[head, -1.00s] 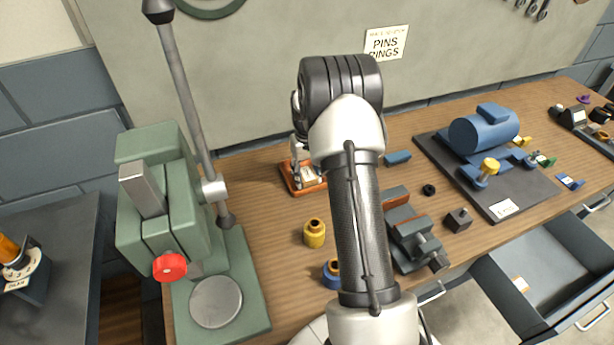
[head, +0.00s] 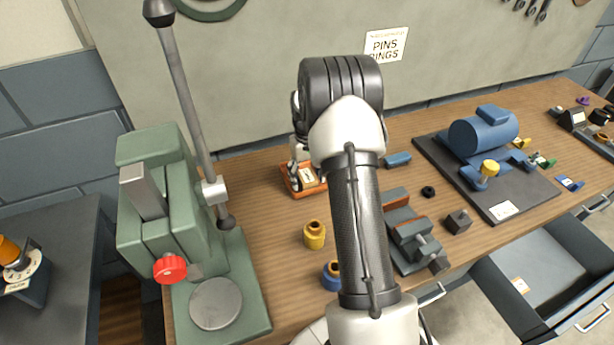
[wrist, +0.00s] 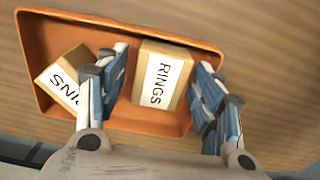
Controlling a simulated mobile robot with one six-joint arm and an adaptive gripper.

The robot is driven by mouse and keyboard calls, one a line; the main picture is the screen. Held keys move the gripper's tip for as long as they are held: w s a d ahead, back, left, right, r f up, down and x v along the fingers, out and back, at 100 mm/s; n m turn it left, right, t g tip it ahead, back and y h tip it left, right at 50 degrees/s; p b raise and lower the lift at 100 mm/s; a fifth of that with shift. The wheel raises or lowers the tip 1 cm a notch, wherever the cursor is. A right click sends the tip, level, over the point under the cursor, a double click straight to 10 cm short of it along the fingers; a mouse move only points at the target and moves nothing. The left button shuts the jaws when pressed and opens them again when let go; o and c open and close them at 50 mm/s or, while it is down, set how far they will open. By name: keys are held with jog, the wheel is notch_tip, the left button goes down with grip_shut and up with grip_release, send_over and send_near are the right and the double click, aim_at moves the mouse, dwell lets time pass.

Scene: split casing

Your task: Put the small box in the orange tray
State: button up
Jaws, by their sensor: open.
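The orange tray (wrist: 130,113) lies on the wooden bench and holds two small cardboard boxes. The box labelled RINGS (wrist: 160,80) sits inside the tray, right of centre in the wrist view. The other box (wrist: 62,84) sits tilted in the tray's left part, its label partly hidden by a finger and ending in NS. My gripper (wrist: 162,66) is open, with one finger on each side of the RINGS box and gaps visible. In the head view the tray (head: 288,184) shows left of my arm, which hides part of it.
A green lever press (head: 165,215) stands left of the tray. Yellow (head: 314,236) and blue (head: 331,277) cylinders stand in front. A grey vise (head: 412,240) and a blue motor on a dark plate (head: 500,205) are right. Bare wood lies around the tray.

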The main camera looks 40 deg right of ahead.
aim_at(307, 176)
notch_tip(307, 176, up, 12)
jog(key=p, duration=0.3)
jog(key=shift+f, duration=0.15)
dwell(0.4)
